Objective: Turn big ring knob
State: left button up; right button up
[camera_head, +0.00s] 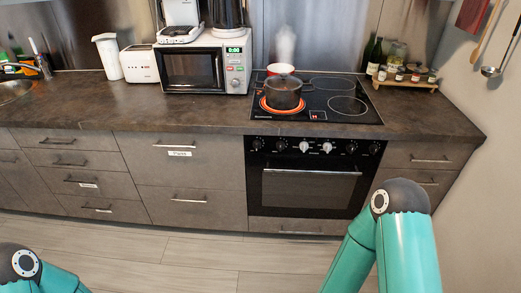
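A row of knobs (304,147) runs along the top of the black oven front (310,190). Two of them, near the middle, are light-coloured; the others are dark. I cannot tell which one is the big ring knob. A pot (284,94) stands on the cooktop (345,92), over a ring that glows orange. My two teal arms show at the lower left and lower right, well short of the oven front. Both grippers are out of view.
A microwave (190,70) with a coffee maker on top stands left of the cooktop. A toaster (142,64) and white jug (107,57) are farther left. A spice rack (405,82) stands on the right. The floor (200,255) is clear.

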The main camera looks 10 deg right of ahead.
aim_at(256, 143)
jog(key=u, duration=0.05)
jog(key=i, duration=1)
jog(key=z, duration=0.05)
